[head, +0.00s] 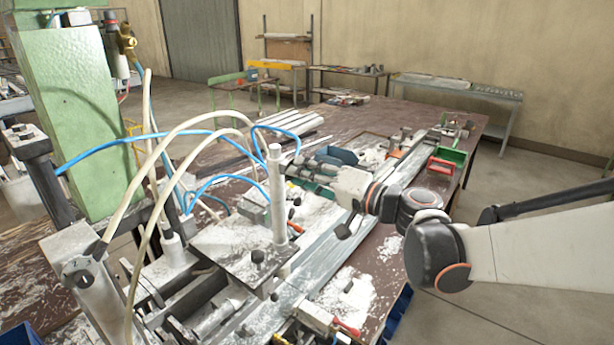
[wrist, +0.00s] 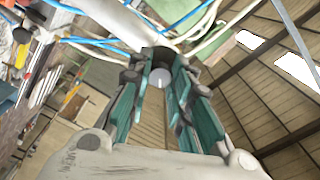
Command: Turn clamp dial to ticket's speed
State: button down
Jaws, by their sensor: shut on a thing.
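My gripper (head: 289,171) reaches in from the right, its tip beside the top of a pale upright post (head: 278,200). In the wrist view my teal-padded jaws (wrist: 160,84) close around a small round grey piece (wrist: 161,77). I cannot tell whether that piece is the dial. A pale cylinder (wrist: 112,20), perhaps the post, runs to the fingertips from the upper left. A pale plate with a dark hub and a numeral like 2 (head: 78,272) shows at the lower left in the head view. I cannot make out a ticket.
A green machine column (head: 70,120) stands at the left. Blue and cream hoses (head: 150,140) loop close to the post. A long metal profile (head: 325,245) runs along the brown bench (head: 215,160). A red-handled fitting (head: 345,327) sits at the front. Open floor (head: 500,290) lies right.

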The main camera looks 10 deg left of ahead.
jog(key=shift+m, duration=0.9)
jog(key=c, duration=1.4)
grip_release()
jog(key=shift+w, duration=0.1)
jog(key=shift+d, duration=0.1)
jog(key=v, duration=1.2)
jog(key=shift+f, duration=0.1)
